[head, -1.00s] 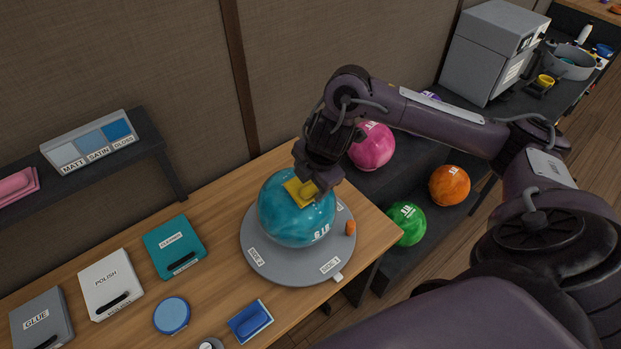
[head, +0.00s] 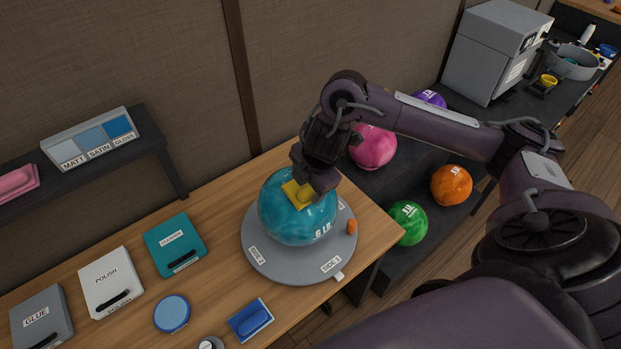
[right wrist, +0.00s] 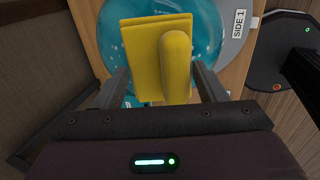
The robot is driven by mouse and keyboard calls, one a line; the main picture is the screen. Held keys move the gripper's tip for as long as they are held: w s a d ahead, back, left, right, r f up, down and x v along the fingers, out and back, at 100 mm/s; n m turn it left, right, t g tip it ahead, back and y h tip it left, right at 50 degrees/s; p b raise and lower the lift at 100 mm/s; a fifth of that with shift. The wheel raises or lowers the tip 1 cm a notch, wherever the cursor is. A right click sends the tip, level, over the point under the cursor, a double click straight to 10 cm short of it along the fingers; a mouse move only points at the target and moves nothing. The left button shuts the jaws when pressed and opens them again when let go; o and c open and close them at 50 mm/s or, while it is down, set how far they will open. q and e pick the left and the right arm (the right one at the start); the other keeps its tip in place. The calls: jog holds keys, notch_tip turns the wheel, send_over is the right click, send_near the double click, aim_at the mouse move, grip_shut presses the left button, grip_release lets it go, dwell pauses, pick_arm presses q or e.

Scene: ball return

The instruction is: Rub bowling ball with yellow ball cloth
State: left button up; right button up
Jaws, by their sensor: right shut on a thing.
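The teal bowling ball (head: 290,225), marked 6 LB, sits on a round grey turntable (head: 285,268) on the wooden table. The yellow ball cloth (head: 292,191), a flat pad with a raised grip, lies against the upper part of the ball. My right gripper (head: 308,190) is shut on the cloth's grip, above the ball. In the right wrist view the cloth (right wrist: 142,50) stands between the two fingers, with the ball (right wrist: 207,30) behind it. The contact under the cloth is hidden. My left gripper is not in view.
A teal case (head: 175,240), a white POLISH case (head: 108,280), a grey GLUE case (head: 42,318), a blue round pad (head: 172,314) and a blue pad (head: 250,320) lie on the table. Pink (head: 374,150), orange (head: 452,185) and green (head: 408,222) balls sit on a dark rack at right.

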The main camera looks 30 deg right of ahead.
jog(key=shift+s+a+p, duration=0.1)
jog(key=shift+a+p, duration=0.35)
jog(key=shift+a, duration=0.5)
jog(key=shift+d+f+b, duration=0.15)
jog(key=shift+d+b, duration=0.25)
jog(key=shift+d, duration=0.9)
jog(key=shift+a+p, duration=0.45)
jog(key=shift+a, duration=0.25)
jog(key=shift+s+a, duration=0.1)
jog(key=shift+a, duration=0.45)
jog(key=shift+d, duration=0.35)
jog(key=shift+w+d, duration=0.2)
jog(key=shift+d, duration=0.75)
jog(key=shift+a+r+p, duration=0.2)
jog(key=shift+a+p, duration=0.1)
jog(key=shift+a, duration=0.35)
jog(key=shift+s+a+p, duration=0.1)
jog(key=shift+a+p, duration=0.2)
jog(key=shift+a, duration=0.35)
jog(key=shift+a+f, duration=0.1)
jog(key=shift+f, duration=0.05)
